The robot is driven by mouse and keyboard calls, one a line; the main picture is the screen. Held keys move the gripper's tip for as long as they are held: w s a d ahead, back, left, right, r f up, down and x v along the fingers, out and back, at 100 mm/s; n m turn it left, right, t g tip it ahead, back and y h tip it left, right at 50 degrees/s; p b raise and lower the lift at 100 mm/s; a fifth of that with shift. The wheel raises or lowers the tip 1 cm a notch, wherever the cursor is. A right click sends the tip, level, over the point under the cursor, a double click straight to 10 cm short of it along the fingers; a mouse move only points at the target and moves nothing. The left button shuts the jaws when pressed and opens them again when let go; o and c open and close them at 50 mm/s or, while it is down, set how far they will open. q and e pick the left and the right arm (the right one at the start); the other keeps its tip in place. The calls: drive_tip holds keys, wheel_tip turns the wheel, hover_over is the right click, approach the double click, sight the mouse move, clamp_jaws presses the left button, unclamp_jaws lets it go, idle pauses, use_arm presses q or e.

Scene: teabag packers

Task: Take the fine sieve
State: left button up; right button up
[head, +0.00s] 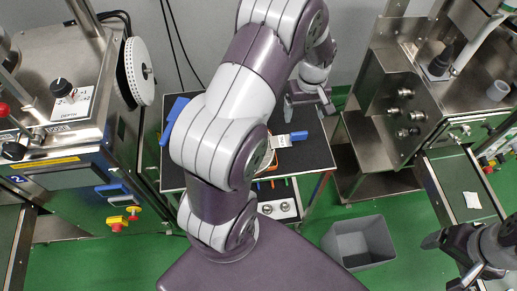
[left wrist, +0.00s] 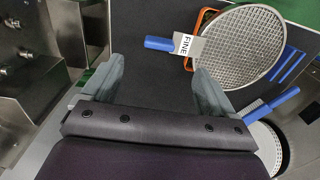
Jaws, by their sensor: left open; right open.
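The fine sieve shows in the left wrist view as a round mesh (left wrist: 240,45) with a white "FINE" label and a blue handle (left wrist: 160,43). It lies on the dark top of a cart. In the head view its label and blue handle (head: 299,136) show, while my left arm hides most of the mesh. My left gripper (head: 308,98) is open and empty near the cart's far right edge. In the left wrist view the handle appears beyond its spread fingers (left wrist: 157,78), apart from them. My right gripper (head: 450,243) is open at the lower right, away from the cart.
Another blue-handled tool (left wrist: 272,104) lies near the sieve, and an orange piece (left wrist: 204,18) shows under it. Steel machines stand left (head: 60,130) and right (head: 400,100) of the cart (head: 315,158). A grey bin (head: 360,243) stands on the green floor.

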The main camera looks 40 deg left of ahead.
use_arm(q)
drive_tip(key=p, duration=0.1)
hover_over(299, 133)
wheel_tip(299, 133, down, 5)
drive_tip(key=shift+s+d+f, duration=0.1)
drive_tip(key=shift+f, duration=0.1)
drive_tip(key=shift+d+f, duration=0.15)
drive_tip(key=shift+f, duration=0.25)
drive_tip(key=f, duration=0.1)
drive_tip(key=f+p, duration=0.1)
drive_tip(key=f, duration=0.1)
drive_tip(key=f+p, duration=0.1)
drive_tip(key=f, duration=0.1)
drive_tip(key=shift+a, duration=0.35)
drive_tip(key=shift+w+f, duration=0.1)
drive_tip(key=shift+w, duration=0.1)
drive_tip(key=shift+d, duration=0.15)
drive_tip(key=c, duration=1.3)
